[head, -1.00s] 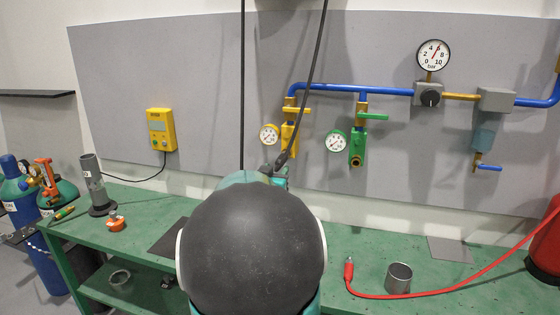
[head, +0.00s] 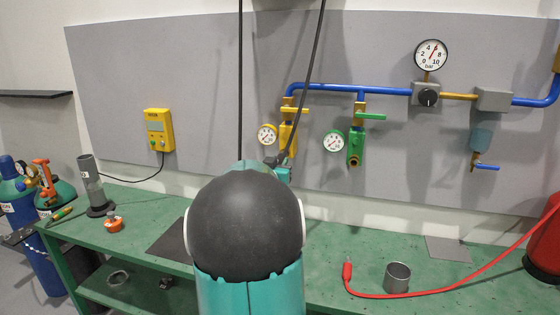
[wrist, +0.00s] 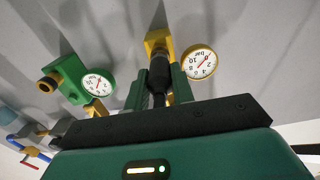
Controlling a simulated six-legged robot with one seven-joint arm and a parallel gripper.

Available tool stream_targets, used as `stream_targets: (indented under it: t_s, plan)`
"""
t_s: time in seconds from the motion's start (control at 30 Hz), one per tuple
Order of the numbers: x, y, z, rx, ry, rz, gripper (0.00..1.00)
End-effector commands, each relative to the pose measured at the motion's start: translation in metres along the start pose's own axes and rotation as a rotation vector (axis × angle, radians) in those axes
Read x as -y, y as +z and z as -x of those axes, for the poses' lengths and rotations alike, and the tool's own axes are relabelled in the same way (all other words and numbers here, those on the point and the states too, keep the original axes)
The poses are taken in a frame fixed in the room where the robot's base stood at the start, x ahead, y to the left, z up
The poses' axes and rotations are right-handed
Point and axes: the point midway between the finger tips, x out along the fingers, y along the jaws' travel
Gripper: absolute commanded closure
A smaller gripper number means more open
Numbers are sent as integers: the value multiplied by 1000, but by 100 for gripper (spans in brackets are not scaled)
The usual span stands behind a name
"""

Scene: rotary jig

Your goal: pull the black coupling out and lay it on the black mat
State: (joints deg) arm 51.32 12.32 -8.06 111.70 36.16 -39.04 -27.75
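The black coupling (wrist: 159,73) sits on the lower end of the yellow valve (wrist: 157,38), at the end of the dark hose. My gripper (wrist: 159,88) is at the coupling in the wrist view, with one green finger on each side of it. The fingers look open around it; any contact is hard to make out. In the head view my gripper (head: 282,172) shows just below the yellow valve (head: 287,138), mostly hidden behind my arm. The black mat (head: 172,240) lies bare on the green bench, left of my arm, partly covered by it.
A green valve (head: 356,146) with its gauge is close to the right of the yellow one. An orange-topped item (head: 113,223) and a grey cylinder (head: 92,186) stand left of the mat. A metal cup (head: 397,277) and red hose (head: 440,286) lie on the right.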

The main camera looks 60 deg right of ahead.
Motion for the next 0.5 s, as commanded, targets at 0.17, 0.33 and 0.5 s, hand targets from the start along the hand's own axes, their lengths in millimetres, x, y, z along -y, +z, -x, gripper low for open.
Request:
stream_targets:
  t_s: [0.17, 0.33, 0.5]
  plan:
    - [0, 0, 0, 0, 0, 0, 100]
    - [0, 0, 0, 0, 0, 0, 100]
    - [0, 0, 2, 0, 0, 0, 100]
